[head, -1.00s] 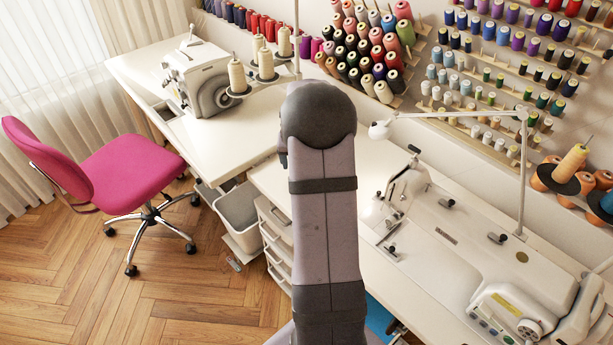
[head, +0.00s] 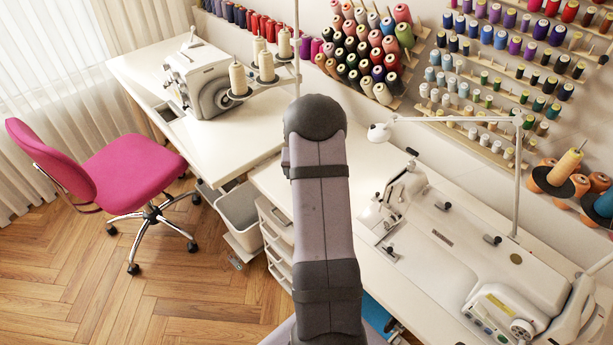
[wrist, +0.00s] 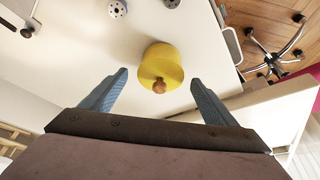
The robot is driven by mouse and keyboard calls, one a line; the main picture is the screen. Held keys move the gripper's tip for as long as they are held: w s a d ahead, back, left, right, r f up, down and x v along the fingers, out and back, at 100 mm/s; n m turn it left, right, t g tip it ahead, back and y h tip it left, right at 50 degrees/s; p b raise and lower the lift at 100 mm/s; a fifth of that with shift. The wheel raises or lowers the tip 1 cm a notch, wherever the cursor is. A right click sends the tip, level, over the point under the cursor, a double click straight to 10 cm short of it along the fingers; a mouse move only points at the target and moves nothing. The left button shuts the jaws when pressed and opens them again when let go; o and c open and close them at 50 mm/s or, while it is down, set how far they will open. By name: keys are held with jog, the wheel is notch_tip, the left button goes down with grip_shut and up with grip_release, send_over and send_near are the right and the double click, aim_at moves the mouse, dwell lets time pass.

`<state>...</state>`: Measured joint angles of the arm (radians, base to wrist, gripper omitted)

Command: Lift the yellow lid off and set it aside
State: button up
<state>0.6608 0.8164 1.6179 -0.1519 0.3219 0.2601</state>
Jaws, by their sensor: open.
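The yellow lid (wrist: 160,66) shows in the wrist view as a round yellow piece with a small brown knob (wrist: 159,86) on top. My gripper (wrist: 158,80) is open, with one blue finger on each side and the lid beyond and between the fingertips. The fingers do not appear to touch the lid. In the head view my own arm covers the middle, and neither the lid nor my gripper shows there.
In the wrist view, grey metal parts (wrist: 118,8) stand on the table (wrist: 70,62) beyond the lid, and the table edge is to its right. The head view shows a sewing machine (head: 480,240) at right, a serger (head: 205,80) at back left and a pink chair (head: 125,172).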

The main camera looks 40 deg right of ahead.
jog(key=shift+f, duration=0.15)
jog(key=shift+c, duration=0.7)
jog(key=c, duration=1)
notch_tip(320, 180, up, 10)
jog(key=shift+f+b, duration=0.1)
jog(key=shift+b, duration=1.05)
jog(key=f+b, duration=0.1)
jog(key=f, duration=0.1)
jog(key=a+f, duration=0.1)
jog(key=f, duration=0.1)
jog(key=shift+w+f+b, duration=0.1)
jog(key=shift+f+b, duration=0.05)
jog(key=shift+b, duration=0.25)
jog(key=w+a+r+n+t+y+b, duration=0.1)
jog(key=w+a+n+y+b, duration=0.1)
jog(key=w+n, duration=0.7)
jog(key=shift+a+y, duration=0.6)
jog(key=shift+a, duration=0.3)
